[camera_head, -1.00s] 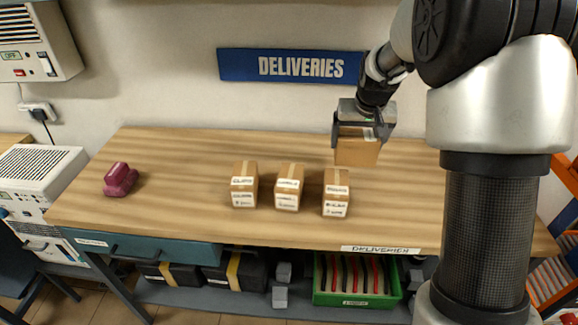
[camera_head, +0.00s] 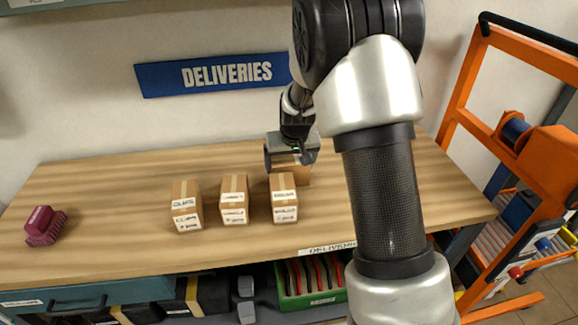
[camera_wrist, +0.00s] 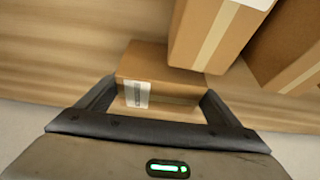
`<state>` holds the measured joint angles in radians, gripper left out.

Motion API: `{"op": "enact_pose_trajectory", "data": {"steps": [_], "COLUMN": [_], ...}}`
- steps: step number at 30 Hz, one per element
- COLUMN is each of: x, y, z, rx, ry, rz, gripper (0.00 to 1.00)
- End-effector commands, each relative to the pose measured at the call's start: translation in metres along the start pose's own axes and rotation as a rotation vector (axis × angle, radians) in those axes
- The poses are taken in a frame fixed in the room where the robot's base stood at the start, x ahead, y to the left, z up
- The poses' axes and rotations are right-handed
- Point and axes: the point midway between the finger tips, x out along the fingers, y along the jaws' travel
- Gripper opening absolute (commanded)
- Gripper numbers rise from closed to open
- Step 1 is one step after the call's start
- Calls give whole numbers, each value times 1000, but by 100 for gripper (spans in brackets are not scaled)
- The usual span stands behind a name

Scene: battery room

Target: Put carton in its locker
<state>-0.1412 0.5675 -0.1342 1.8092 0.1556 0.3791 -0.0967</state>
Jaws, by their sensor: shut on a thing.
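My gripper (camera_head: 292,160) is shut on a brown carton (camera_head: 304,175) with a white label. In the wrist view this carton (camera_wrist: 150,62) sits between the two fingers. In the head view it is low over the table's back part, partly hidden by the gripper and the carton in front; I cannot tell whether it touches the table. Three other taped cartons stand in a row in front: the left carton (camera_head: 187,207), the middle carton (camera_head: 234,201) and the right carton (camera_head: 284,199). No locker shows.
The wooden table (camera_head: 110,190) has free room at the left. A maroon object (camera_head: 44,226) lies at its left end. The "DELIVERIES" sign (camera_head: 215,75) hangs on the wall behind. A green crate (camera_head: 310,282) is below the table. An orange frame (camera_head: 470,90) stands at the right.

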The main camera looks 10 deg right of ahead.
Motion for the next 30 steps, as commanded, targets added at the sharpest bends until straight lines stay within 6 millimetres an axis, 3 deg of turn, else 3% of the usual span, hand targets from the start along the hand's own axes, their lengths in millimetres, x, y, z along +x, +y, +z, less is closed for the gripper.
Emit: {"op": "enact_pose_trajectory", "data": {"steps": [11,12,15,25,30], "x": [7,7,6,-2,-33], "y": [0,0,0,0,0], "z": [2,2,2,0,-1], "rx": [1,1,1,1,2], "ry": [3,2,2,4,6], "rz": [0,0,0,0,0], "gripper": [58,87,100,100,100]}}
